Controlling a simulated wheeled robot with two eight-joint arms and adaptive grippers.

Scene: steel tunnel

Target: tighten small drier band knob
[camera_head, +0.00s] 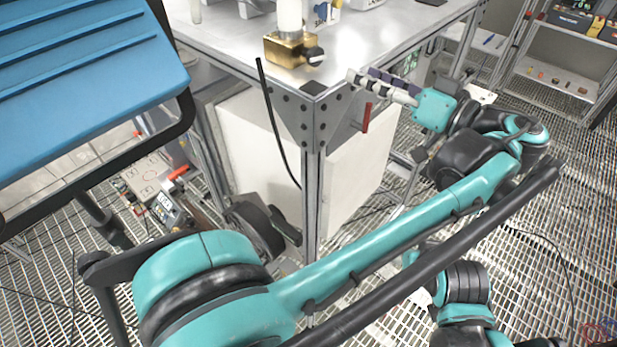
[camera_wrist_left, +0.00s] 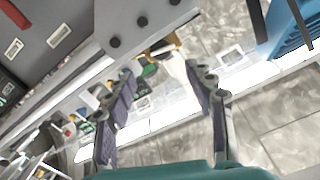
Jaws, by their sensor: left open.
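A brass block (camera_head: 285,50) sits near the front corner of the steel table. A white column (camera_head: 290,17) rises from it, and a small dark knob (camera_head: 314,56) sticks out of its right side. I take this to be the drier band knob. My left gripper (camera_head: 362,76) is open and empty beside the table corner, to the right of the knob and apart from it. Its spread fingers also show in the left wrist view (camera_wrist_left: 163,85), where I cannot make out the knob for certain. My right gripper is not in view.
The table (camera_head: 245,42) has a bolted corner post (camera_head: 310,180) and a red handle (camera_head: 366,117) below its edge. A black cable (camera_head: 272,115) hangs at the front. A blue ridged panel (camera_head: 80,85) fills the upper left. Shelves (camera_head: 555,80) stand at right over grating.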

